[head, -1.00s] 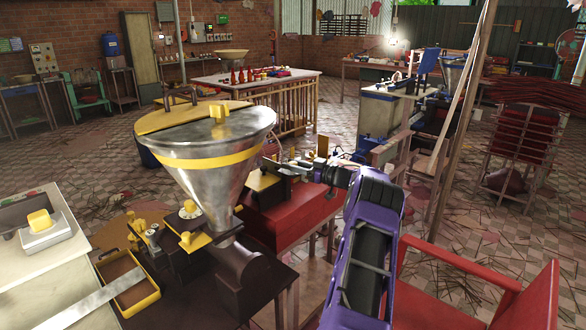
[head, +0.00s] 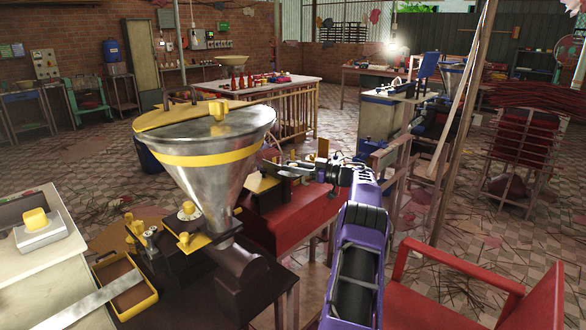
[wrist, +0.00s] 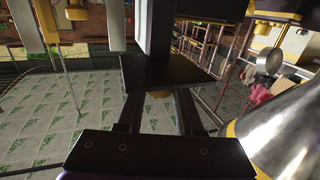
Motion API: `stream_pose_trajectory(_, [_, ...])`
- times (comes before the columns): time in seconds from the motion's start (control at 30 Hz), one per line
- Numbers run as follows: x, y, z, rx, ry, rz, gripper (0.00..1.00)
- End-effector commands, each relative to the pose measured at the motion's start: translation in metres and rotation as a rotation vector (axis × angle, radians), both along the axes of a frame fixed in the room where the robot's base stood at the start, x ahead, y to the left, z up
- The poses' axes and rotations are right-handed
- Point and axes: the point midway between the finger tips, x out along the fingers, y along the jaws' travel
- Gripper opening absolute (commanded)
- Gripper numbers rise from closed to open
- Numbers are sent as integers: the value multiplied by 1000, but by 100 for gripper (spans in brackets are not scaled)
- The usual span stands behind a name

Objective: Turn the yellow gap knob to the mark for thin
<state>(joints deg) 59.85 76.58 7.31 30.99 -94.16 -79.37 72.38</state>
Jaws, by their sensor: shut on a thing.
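My gripper (head: 290,168) reaches left from my purple arm, just right of the metal hopper. In the wrist view, its two dark fingers (wrist: 158,112) reach up to a dark block. I cannot make out the mark for thin or where the knob points. In the head view the knob cannot be told from the other yellow parts near the gripper.
The steel hopper (head: 213,180) with a yellow band stands close to my gripper's left; it also shows in the wrist view (wrist: 285,130). A yellow-rimmed tray (head: 150,303) is at lower left. A red chair (head: 450,300) stands right of my arm.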

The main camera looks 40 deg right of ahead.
Motion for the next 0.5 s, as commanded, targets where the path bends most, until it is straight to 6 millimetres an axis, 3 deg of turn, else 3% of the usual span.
stream_pose_trajectory(0.13, [1, 1, 3, 1, -5, 0, 0])
stream_pose_trajectory(0.17, [1, 1, 3, 1, -5, 0, 41])
stream_pose_trajectory(0.3, [1, 0, 2, 1, -4, 0, 66])
stream_pose_trajectory(0.5, [0, 0, 1, 0, -2, -1, 66])
